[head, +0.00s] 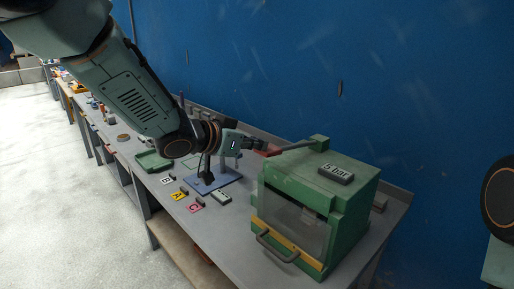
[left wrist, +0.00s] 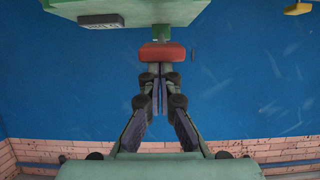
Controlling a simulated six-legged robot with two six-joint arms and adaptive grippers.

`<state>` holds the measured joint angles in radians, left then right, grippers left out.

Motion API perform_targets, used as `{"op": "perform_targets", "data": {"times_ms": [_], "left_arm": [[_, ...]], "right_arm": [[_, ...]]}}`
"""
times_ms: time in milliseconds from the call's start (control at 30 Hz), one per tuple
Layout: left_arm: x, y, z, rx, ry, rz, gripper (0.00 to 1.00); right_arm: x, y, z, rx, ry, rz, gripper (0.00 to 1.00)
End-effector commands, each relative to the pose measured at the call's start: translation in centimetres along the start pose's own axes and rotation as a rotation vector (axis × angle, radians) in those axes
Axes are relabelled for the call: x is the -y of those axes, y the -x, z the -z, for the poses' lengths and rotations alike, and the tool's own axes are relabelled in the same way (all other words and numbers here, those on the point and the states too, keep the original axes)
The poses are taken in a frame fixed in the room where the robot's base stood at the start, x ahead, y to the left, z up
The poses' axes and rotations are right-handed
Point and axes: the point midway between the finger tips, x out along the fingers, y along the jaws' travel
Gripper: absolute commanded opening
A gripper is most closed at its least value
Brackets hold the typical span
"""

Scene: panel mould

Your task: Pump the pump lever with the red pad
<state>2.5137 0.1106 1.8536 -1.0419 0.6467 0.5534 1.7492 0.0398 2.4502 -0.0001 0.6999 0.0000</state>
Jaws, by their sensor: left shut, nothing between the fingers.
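The pump lever (head: 296,146) is a grey bar reaching left from the top of the green machine. Its red pad (left wrist: 162,53) shows in the left wrist view, just beyond my fingertips; in the head view a bit of red shows beside the lever's left end. My left gripper (head: 264,147) is shut and empty, its tips close to the pad. In the left wrist view the fingers (left wrist: 160,76) are together and appear to meet the pad's lower edge; I cannot tell whether they touch it. The lever's pivot is partly hidden. My right gripper is out of view.
The green machine (head: 345,190) has a clear front, a yellow strip, a handle (head: 277,247) and a "5 bar" label (head: 335,174). A blue plate (head: 213,181) and letter cards (head: 179,195) lie on the grey bench (head: 228,228). A blue wall stands behind.

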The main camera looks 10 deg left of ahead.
Motion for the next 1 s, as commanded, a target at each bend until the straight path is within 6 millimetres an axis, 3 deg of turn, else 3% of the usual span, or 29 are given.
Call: {"op": "perform_targets", "data": {"times_ms": [33,600,800,1000], "left_arm": [[0.0,-0.4,-0.8,-0.010,0.001,0.000,0.00],[0.0,-1.4,-4.9,-0.133,0.002,0.002,0.00],[0.0,-1.9,-6.7,-0.135,0.001,0.002,0.00],[-0.2,-1.9,-7.2,-0.125,0.003,0.001,0.00]], "right_arm": [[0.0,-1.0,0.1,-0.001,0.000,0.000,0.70],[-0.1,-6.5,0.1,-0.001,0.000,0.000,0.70],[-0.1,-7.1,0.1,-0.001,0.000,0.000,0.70],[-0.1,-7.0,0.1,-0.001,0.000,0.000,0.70]]}}
